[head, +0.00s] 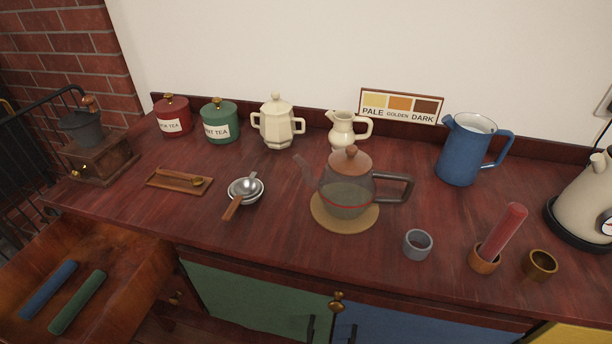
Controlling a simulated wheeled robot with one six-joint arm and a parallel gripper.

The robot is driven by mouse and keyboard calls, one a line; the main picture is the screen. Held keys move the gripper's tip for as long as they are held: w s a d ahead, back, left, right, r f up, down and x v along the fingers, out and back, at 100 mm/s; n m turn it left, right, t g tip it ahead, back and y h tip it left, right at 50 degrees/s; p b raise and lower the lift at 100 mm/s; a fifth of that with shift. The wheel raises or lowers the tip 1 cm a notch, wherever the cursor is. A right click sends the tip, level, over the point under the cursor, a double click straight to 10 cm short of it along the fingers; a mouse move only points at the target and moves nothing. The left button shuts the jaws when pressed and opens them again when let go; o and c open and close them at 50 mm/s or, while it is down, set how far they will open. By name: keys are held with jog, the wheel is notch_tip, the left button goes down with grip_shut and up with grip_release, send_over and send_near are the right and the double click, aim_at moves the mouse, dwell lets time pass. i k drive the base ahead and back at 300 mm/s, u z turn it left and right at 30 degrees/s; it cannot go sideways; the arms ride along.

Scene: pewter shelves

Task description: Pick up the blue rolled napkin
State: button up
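The blue rolled napkin (48,289) lies in an open wooden drawer (130,262) at the lower left. It is a slim roll lying at a slant. A green rolled napkin (77,302) lies beside it on the right, roughly parallel, with a narrow gap between them. A red rolled napkin (503,231) stands tilted in a wooden ring (484,261) on the counter at the right. My gripper is not in view.
The counter (280,230) holds a glass teapot (348,182) on a round mat, a strainer (245,189), a blue jug (466,150), a kettle (588,205), a grey ring (418,244) and a brass ring (540,264). A coffee grinder (98,155) stands behind the drawer.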

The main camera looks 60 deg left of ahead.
aim_at(43, 296)
jog(key=u, duration=3.55)
